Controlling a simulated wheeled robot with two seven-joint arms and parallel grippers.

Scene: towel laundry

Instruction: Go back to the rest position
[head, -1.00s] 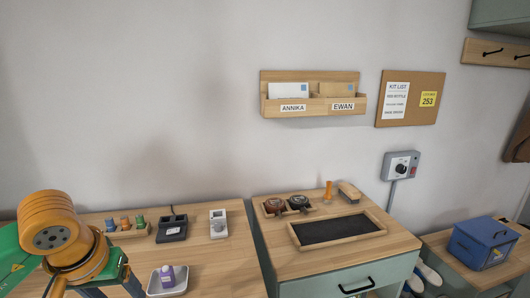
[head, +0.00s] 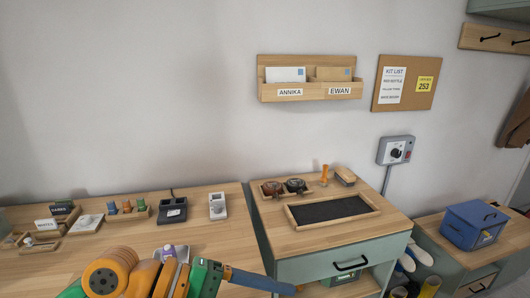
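An orange, green and dark blue arm of mine crosses the bottom of the head view, in front of the wooden desk (head: 215,240). Its dark blue link points right, toward the gap beside the green cabinet (head: 315,268). No gripper fingers show on it, and its far end is cut off or too small to make out. My other gripper is not in view. A small tray with a purple-labelled bottle (head: 169,251) is partly hidden behind the arm.
The desk holds a card holder (head: 60,210), a rack of small coloured items (head: 125,212), a black device (head: 172,211) and a white device (head: 218,206). A dark-lined tray (head: 332,210) lies on the cabinet. A blue box (head: 474,225) stands at right.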

